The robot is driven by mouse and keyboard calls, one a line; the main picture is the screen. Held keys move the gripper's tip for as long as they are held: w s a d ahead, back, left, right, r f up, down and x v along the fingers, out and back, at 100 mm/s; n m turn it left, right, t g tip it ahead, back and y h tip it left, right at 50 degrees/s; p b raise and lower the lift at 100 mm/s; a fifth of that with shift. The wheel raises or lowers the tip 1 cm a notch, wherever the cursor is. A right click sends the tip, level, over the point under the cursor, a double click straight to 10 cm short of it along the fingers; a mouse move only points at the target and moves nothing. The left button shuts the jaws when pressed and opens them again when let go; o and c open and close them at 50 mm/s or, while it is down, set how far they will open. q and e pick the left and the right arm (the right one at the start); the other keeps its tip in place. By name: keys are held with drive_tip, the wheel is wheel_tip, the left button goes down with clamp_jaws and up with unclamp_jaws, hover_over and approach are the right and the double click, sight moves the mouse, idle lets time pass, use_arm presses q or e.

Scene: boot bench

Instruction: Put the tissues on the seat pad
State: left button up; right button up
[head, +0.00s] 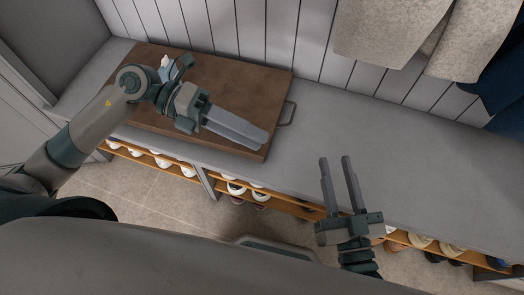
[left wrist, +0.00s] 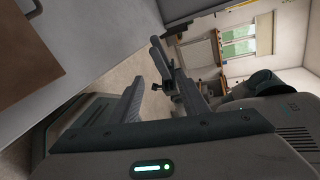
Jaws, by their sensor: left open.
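A pale blue item with a white tip, apparently the tissues (head: 165,62), shows at the back left of a brown slab (head: 240,84), partly hidden by my left wrist. The brown slab has a metal handle on its right side and lies on the grey bench top; I cannot tell whether it is the seat pad. Its corner also shows in the left wrist view (left wrist: 22,20). My left gripper (head: 262,139) is open and empty over the slab's front right part, pointing away from the tissues. My right gripper (head: 335,161) is open and empty at the bench's front edge.
The grey bench top (head: 400,160) is clear to the right of the slab. Shoes stand on wooden shelves (head: 285,206) below. Beige cloth (head: 390,35) and a dark blue garment (head: 505,85) hang at the upper right, before a panelled wall (head: 240,30).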

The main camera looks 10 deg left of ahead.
use_arm(q)
drive_tip(key=s+d+r+n+t+h, duration=0.1)
drive_tip(key=d+r+n+t+h, duration=0.4)
drive_tip(key=r+n+t+h, duration=0.6)
wheel_tip(320, 180, down, 17)
drive_tip(key=a+n+t+y, duration=0.2)
drive_tip(key=n+t+y, duration=0.5)
drive_tip(key=n+y, duration=1.1)
drive_tip(key=n, duration=0.7)
drive_tip(key=shift+w+f+t+y, duration=0.2)
drive_tip(key=shift+w+t+y, duration=0.1)
drive_tip(key=shift+w+t, duration=0.1)
